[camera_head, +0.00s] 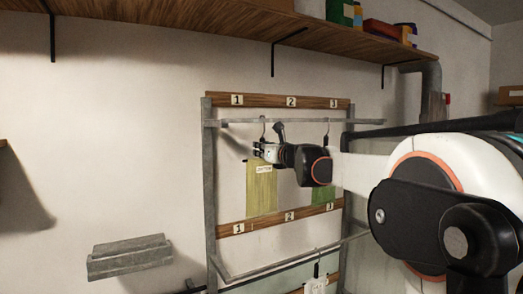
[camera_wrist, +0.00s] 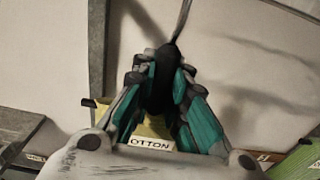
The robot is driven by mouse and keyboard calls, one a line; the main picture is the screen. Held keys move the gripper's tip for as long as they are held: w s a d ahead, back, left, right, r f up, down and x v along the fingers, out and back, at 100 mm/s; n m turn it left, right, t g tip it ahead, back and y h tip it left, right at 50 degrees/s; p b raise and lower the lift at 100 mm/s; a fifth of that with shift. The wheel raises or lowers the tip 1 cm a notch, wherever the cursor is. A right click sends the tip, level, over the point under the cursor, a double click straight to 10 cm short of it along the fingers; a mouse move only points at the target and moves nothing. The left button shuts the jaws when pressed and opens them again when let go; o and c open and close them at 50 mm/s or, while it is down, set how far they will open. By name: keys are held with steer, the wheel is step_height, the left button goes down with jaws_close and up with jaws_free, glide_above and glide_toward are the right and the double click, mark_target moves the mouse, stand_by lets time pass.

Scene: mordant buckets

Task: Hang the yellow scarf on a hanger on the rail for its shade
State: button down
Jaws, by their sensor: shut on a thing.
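The yellow scarf (camera_head: 262,192) hangs flat below my gripper (camera_head: 262,151) in the head view, with a white label at its top. In the wrist view the scarf (camera_wrist: 155,128) shows between the fingers, and its label reads "OTTON". My gripper (camera_wrist: 160,90) is shut on the black neck of the scarf's hanger (camera_wrist: 157,85). A thin hook rises from the neck. In the head view the hook reaches up to the upper rail (camera_head: 290,121), between labels 1 and 2; I cannot tell whether the rail bears it.
A green scarf (camera_head: 323,195) hangs to the right, under label 3, partly behind my wrist. The rack has grey posts (camera_head: 209,180) and a lower rail (camera_head: 290,258) with a white tagged thing (camera_head: 317,286) at its right. A wooden shelf (camera_head: 180,20) runs above. A grey ledge (camera_head: 130,258) is at lower left.

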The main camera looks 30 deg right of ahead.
steer(key=c, duration=1.5)
jaws_free()
steer(key=shift+s, duration=0.1)
